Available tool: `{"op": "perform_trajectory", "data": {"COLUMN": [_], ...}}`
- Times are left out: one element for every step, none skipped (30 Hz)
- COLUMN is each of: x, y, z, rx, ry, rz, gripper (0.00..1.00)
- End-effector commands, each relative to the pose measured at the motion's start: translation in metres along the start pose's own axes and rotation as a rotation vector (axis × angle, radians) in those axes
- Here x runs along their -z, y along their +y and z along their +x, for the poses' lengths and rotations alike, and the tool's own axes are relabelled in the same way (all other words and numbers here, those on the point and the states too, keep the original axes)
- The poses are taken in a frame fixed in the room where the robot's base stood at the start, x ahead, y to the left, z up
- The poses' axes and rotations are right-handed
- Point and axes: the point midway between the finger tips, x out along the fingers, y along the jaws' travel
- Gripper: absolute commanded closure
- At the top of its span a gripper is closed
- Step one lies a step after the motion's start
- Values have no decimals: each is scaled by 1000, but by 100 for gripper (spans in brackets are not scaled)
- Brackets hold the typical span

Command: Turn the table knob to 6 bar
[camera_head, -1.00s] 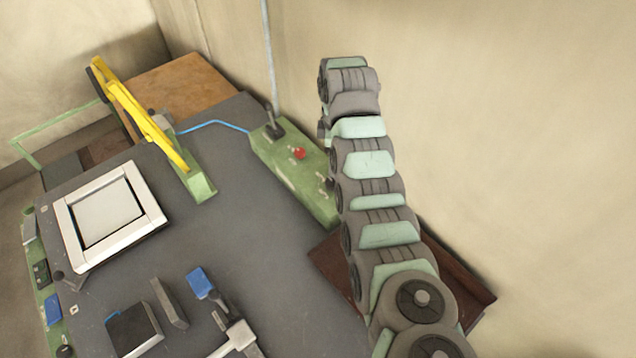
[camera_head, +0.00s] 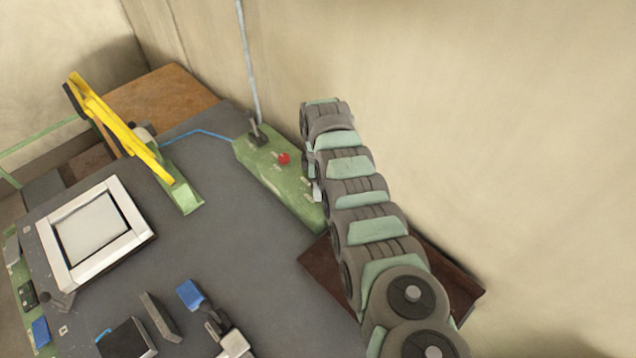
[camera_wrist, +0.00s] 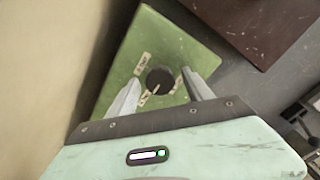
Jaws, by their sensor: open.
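The table knob (camera_wrist: 160,80) is a dark round knob on the end of the green control panel (camera_wrist: 145,45) in the wrist view. Small pale labels sit around it; their text is too small to read. My gripper (camera_wrist: 159,85) is open, with one finger to the left of the knob and one to the right. I cannot tell whether the fingers touch it or how far above it they are. In the head view the green panel (camera_head: 270,167) shows, but my arm hides its knob end. One gripper finger (camera_head: 317,190) shows beside the panel's edge.
The panel also carries a red button (camera_head: 284,158) and a black lever (camera_head: 256,133). A yellow clamp arm (camera_head: 120,127) and a white frame (camera_head: 138,222) stand left on the grey table (camera_head: 215,255). A brown tray (camera_head: 318,268) is beside the panel; a wall rises behind.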

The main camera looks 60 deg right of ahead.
Motion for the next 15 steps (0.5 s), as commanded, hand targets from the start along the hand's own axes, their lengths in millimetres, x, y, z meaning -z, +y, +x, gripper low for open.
{"op": "perform_trajectory", "data": {"x": [0, 0, 0, 0, 0, 0, 0, 0, 0, 0, 0, 0, 0, 0, 0], "y": [0, 0, 0, 0, 0, 0, 0, 0, 0, 0, 0, 0, 0, 0, 0], "z": [0, 0, 0, 0, 0, 0, 0, 0, 0, 0, 0, 0, 0, 0, 0], "rx": [0, 0, 0, 0, 0, 0, 0, 0, 0, 0, 0, 0, 0, 0, 0], "ry": [0, 0, 0, 0, 0, 0, 0, 0, 0, 0, 0, 0, 0, 0, 0], "rz": [0, 0, 0, 0, 0, 0, 0, 0, 0, 0, 0, 0, 0, 0, 0], "gripper": [41, 41, 43, 45, 48, 51, 54, 56, 59, 62, 64, 68, 70, 72, 76]}}
